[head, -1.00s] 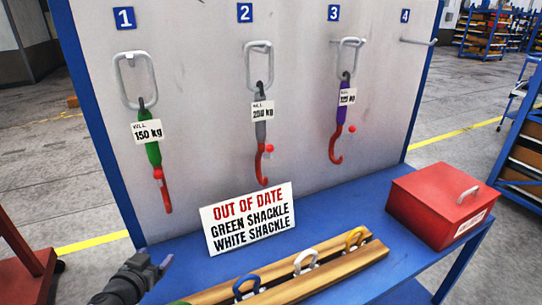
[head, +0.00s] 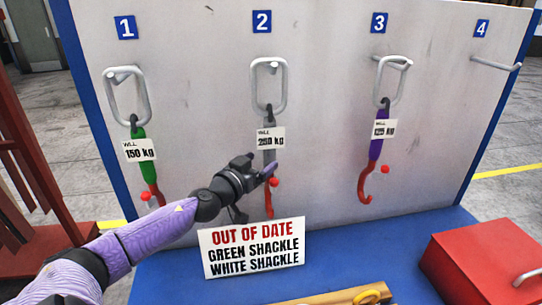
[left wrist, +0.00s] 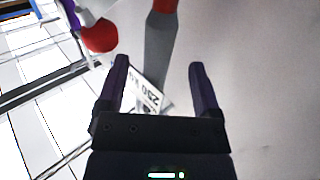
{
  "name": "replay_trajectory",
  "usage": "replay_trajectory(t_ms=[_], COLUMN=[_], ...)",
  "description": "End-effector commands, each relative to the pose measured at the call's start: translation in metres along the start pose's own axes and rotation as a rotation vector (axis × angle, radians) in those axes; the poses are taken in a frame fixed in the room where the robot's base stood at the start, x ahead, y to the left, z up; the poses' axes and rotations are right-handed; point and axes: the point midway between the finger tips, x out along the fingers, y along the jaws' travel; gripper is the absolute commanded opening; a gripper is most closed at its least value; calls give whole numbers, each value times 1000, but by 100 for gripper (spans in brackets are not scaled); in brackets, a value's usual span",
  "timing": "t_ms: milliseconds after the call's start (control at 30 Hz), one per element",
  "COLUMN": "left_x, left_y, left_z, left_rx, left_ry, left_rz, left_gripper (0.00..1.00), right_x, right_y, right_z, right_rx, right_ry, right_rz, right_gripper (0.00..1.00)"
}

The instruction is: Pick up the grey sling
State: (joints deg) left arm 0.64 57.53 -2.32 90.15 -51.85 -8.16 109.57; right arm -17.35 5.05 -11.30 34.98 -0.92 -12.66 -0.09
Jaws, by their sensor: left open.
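The grey sling (head: 270,156) hangs by its metal ring (head: 268,85) from peg 2 on the board, with a white 250 kg tag (head: 271,138) and a red hook (head: 269,205) at its lower end. My left gripper (head: 268,173) is open in front of the sling's lower part and hides some of it. In the left wrist view, the grey sling (left wrist: 160,50) runs ahead of and between the open fingers (left wrist: 158,85). The tag (left wrist: 148,93) shows partly behind the gripper. I cannot tell whether the fingers touch the sling. My right gripper is not in view.
A green sling (head: 142,174) hangs at peg 1 and a purple sling (head: 376,149) at peg 3. Peg 4 (head: 495,63) is bare. An out-of-date sign (head: 252,248) stands on the blue bench (head: 385,240) below. A red box (head: 490,260) stands at right.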

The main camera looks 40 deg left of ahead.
Motion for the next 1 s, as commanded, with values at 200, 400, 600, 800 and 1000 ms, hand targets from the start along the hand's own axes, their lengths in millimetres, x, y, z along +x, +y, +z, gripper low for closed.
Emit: replay_trajectory(t_ms=[200,400,600,800,1000], left_x=[31,41,41,41,41], left_y=[1,2,2,2,2], left_z=[0,1,1,1,1], left_rx=[-1,0,0,0,0], left_ry=[3,0,0,0,0], left_rz=[-3,-1,0,-1,-1], left_gripper=[83,83,81,39,0], right_x=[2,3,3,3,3], right_y=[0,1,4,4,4], right_z=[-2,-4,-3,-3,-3], right_rx=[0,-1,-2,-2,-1], right_ry=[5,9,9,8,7], right_rz=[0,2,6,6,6], right_gripper=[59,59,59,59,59])
